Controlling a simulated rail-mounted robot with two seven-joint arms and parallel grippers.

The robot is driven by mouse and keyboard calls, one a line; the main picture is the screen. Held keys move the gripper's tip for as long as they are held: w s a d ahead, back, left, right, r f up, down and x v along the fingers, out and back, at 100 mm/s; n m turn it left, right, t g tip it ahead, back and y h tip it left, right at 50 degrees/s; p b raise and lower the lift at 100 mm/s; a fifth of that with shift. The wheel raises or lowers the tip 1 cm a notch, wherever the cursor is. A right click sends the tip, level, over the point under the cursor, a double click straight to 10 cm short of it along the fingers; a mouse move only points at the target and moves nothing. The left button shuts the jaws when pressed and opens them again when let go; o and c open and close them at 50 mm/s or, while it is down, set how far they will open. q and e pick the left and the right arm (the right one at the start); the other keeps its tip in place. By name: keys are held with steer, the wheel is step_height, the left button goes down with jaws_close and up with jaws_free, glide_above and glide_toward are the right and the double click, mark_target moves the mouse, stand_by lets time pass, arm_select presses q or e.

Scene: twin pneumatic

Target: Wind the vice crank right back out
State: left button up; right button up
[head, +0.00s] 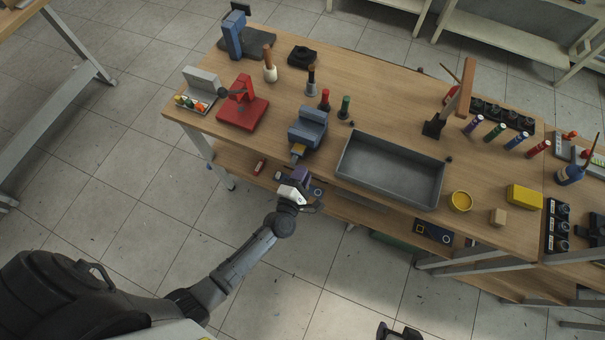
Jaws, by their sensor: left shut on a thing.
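The blue vice (308,128) stands at the front edge of the wooden workbench, with a yellow part low on its front. My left gripper (297,178) is just in front of the vice, off the bench's front edge, at the crank side. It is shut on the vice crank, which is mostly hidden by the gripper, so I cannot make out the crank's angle. My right gripper (398,332) shows only partly at the bottom edge, away from the bench; its fingers are not clear.
A grey metal tray (391,170) lies right of the vice. A lower shelf with small items runs under the bench. The floor in front is clear.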

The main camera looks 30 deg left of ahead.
arm_select(q)
steer(key=shift+s+f, duration=0.1)
steer(key=shift+f, duration=0.2)
steer(key=o, duration=0.5)
steer(key=shift+o, duration=1.3)
steer(key=shift+r, duration=0.2)
steer(key=s+d, duration=0.2)
steer(key=s, duration=1.1)
steer(key=shift+s, duration=0.3)
